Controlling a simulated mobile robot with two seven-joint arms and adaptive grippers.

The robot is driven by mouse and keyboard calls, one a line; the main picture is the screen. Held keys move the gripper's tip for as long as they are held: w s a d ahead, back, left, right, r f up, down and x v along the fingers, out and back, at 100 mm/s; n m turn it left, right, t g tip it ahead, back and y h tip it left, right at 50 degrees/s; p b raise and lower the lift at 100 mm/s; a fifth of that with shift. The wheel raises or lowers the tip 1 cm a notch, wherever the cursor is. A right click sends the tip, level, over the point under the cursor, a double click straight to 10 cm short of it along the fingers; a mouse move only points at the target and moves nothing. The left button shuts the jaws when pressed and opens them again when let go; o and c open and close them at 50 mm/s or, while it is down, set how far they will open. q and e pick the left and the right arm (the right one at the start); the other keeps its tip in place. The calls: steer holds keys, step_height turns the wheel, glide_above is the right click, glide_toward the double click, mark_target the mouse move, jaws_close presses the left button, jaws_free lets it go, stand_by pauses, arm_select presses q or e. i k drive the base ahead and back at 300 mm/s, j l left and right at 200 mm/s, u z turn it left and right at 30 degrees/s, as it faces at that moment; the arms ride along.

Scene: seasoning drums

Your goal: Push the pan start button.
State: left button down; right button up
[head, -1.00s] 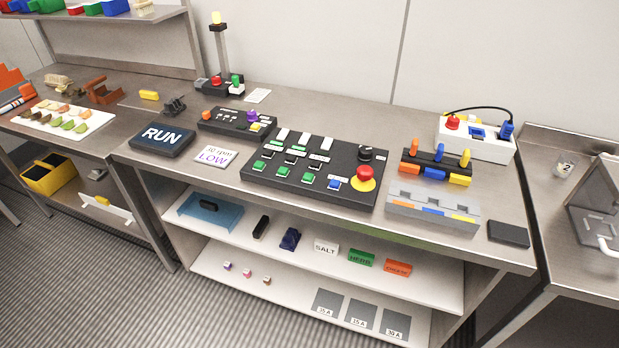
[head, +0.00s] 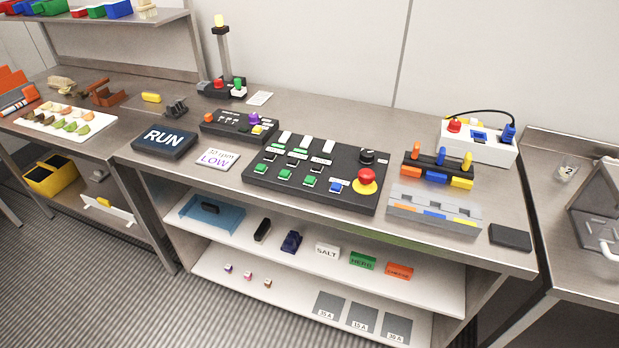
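A black control panel (head: 327,198) lies on the middle of the steel bench. Along its front are several green buttons (head: 285,174) and one blue button (head: 336,188). A red mushroom button on a yellow base (head: 366,180) and a black knob (head: 367,156) are at its right end. Small black switches and white tags sit behind the green buttons. The labels are too small to read, so I cannot tell which button is the pan start. Neither my left nor my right gripper is in view.
A smaller black panel (head: 238,125) and a RUN sign (head: 163,141) are to the left. A grey tray (head: 434,213) and a white box with a cable (head: 480,147) are to the right. A red-and-green button box (head: 222,88) with a lamp post stands behind.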

mark_target(308, 180)
steer(key=i+l, duration=0.2)
steer(key=i+l+u, duration=0.1)
steer(key=l, duration=0.3)
steer(key=i+l, duration=0.25)
steer(key=i+l+u, duration=0.1)
steer(key=l, duration=0.3)
steer(key=i+l, duration=0.25)
steer(key=l+u, duration=0.05)
steer(key=l, duration=0.05)
